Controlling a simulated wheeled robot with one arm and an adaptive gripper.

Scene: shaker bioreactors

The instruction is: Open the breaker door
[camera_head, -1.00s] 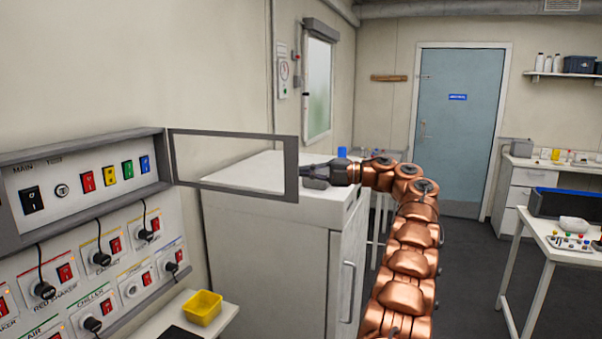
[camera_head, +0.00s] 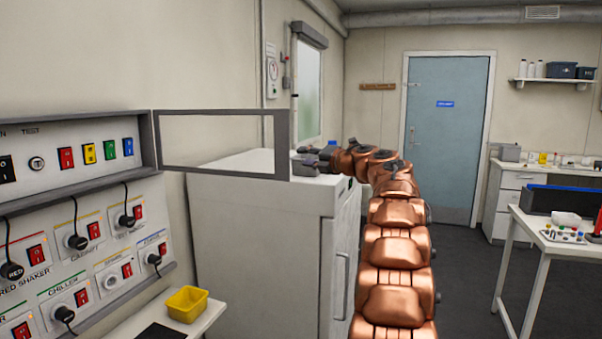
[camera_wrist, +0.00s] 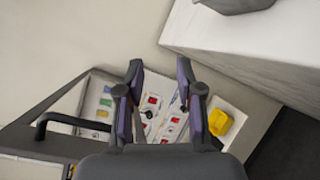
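The breaker door (camera_head: 282,145) is a grey-framed, see-through panel. In the head view it stands swung out from the right end of the breaker box (camera_head: 70,155), leaving the box's upper row of switches uncovered. My gripper (camera_head: 303,165) is at the door's free right edge in the head view; I cannot tell whether it touches. In the wrist view my gripper (camera_wrist: 158,68) has its two fingers apart, with nothing held between them. A black handle (camera_wrist: 70,118) lies left of the fingers in the wrist view.
A white cabinet (camera_head: 260,240) stands behind and below the door. A yellow tray (camera_head: 187,304) sits on a small shelf below the panel. A table (camera_head: 545,235) with small items is at right. Grey floor is open toward the blue door (camera_head: 448,130).

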